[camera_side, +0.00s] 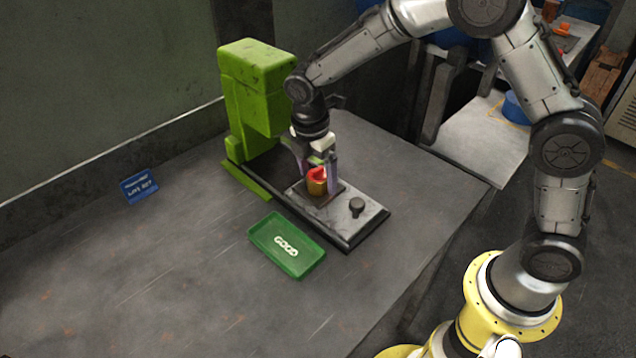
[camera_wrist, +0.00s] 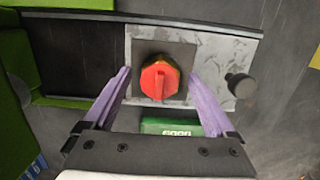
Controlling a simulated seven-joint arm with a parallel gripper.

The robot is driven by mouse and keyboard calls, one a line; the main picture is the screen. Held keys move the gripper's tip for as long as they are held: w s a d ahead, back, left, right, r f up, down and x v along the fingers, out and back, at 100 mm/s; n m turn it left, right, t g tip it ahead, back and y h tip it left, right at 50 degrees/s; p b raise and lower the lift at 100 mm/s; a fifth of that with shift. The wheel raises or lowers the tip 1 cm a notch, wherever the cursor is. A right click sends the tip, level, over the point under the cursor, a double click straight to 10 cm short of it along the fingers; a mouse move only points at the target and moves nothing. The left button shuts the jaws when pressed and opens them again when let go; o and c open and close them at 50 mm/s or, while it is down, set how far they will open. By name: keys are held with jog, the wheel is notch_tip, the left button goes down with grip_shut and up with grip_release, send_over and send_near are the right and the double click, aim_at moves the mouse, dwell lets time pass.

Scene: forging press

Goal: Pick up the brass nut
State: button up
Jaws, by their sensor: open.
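The brass nut (camera_side: 317,188) stands on the dark square pad of the press's base plate. In the wrist view the nut (camera_wrist: 161,84) shows mostly red, with yellow edges. My gripper (camera_side: 316,166) is right above the nut, pointing down and open. In the wrist view its two purple fingers (camera_wrist: 160,78) stand to either side of the nut, with gaps between. I cannot tell exactly how far the fingertips reach down beside it.
The green press (camera_side: 258,90) stands behind and left of the nut. A black knob (camera_side: 357,206) rises from the plate on the right. A green tray marked GOOD (camera_side: 290,262) lies in front.

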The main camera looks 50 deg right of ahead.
grip_shut()
dwell(0.4)
jog(key=shift+r, duration=0.2)
